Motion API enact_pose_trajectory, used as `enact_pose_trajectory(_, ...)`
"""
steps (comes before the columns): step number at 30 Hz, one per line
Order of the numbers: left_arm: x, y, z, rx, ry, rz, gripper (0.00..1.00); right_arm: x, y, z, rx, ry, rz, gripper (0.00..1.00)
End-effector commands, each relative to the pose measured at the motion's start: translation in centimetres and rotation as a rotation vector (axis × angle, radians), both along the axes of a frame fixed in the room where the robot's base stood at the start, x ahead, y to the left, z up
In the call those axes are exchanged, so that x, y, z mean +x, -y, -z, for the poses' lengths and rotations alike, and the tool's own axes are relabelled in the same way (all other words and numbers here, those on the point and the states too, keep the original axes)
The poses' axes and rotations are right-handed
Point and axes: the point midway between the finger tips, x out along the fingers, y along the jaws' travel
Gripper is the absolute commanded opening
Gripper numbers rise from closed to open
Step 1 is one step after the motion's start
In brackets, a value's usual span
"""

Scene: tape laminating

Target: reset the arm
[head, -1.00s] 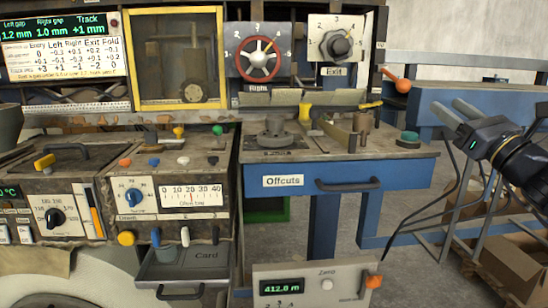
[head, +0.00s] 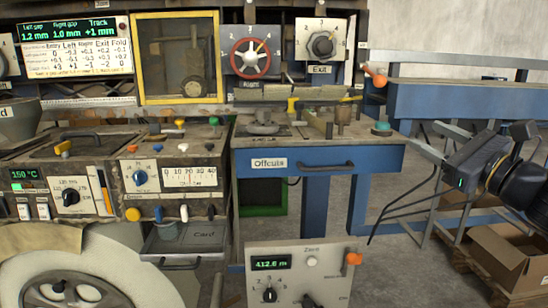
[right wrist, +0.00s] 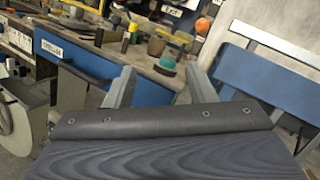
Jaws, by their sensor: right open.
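My right gripper (head: 440,142) is at the right of the head view, in front of the blue frame. It is open, with its two grey fingers apart. In the right wrist view the fingers (right wrist: 160,90) stand apart beyond a dark plate of my own, with nothing between them. The workbench with the Offcuts drawer (head: 330,160) is to the left of the gripper, and the gripper is clear of it. My left gripper is not in view.
A blue rail (head: 455,100) runs behind the gripper. A small green-topped tin (head: 381,129) stands at the bench's right end. A panel with an orange lever (head: 300,275) stands in front.

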Motion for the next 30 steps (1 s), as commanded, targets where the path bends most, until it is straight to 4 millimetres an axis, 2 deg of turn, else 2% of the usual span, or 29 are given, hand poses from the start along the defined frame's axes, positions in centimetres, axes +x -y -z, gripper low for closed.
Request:
enact_pose_trajectory(5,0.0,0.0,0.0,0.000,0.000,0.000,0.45,-3.1,-3.4,4.0,-0.289,-0.007,-0.039,0.50)
enact_pose_trajectory(8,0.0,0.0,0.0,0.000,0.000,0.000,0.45,-5.5,-5.4,7.3,-0.494,-0.005,-0.081,0.50)
enact_pose_trajectory(11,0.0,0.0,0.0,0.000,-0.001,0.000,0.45,-9.0,-7.5,11.8,-0.759,0.011,-0.153,0.50)
enact_pose_trajectory(15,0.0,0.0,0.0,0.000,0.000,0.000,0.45,-15.1,-9.5,19.4,-1.186,0.067,-0.312,0.50)
enact_pose_trajectory(18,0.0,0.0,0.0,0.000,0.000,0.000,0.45,-18.6,-10.0,23.9,-1.420,0.117,-0.428,0.50)
enact_pose_trajectory(21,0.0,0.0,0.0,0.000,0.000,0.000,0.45,-21.5,-10.0,27.6,-1.607,0.170,-0.536,0.50)
enact_pose_trajectory(30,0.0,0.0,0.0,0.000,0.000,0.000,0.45,-28.5,-8.9,36.3,-2.039,0.346,-0.858,0.50)
